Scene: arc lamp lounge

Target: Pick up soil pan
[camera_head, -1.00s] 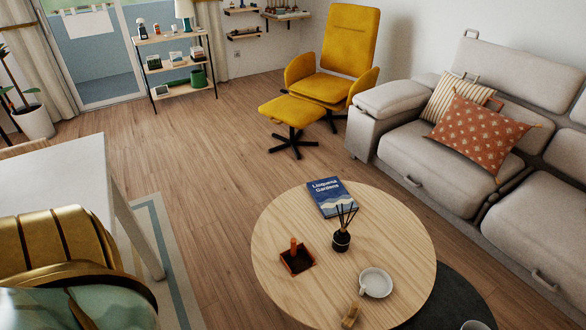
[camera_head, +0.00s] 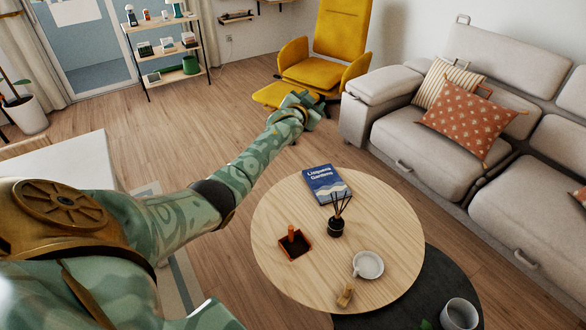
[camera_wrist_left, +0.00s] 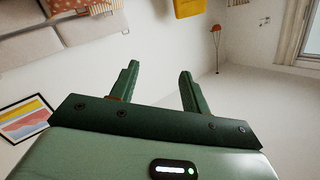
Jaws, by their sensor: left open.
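The soil pan (camera_head: 294,246) looks like a small square dark tray with an orange rim and an upright orange handle. It sits on the left part of the round wooden coffee table (camera_head: 385,215). My left gripper (camera_head: 312,104) is stretched out beyond the table's far edge, in front of the yellow footstool, well apart from the pan. In the left wrist view its two green fingers (camera_wrist_left: 157,82) are spread with nothing between them. The pan does not show in the wrist view. My right gripper is not in view.
On the table are a blue book (camera_head: 326,184), a reed diffuser (camera_head: 337,226), a white cup (camera_head: 367,265) and a small wooden item (camera_head: 345,296). A grey sofa (camera_head: 440,136) stands right, a white table (camera_head: 70,160) left. The tabletop around the pan is mostly clear.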

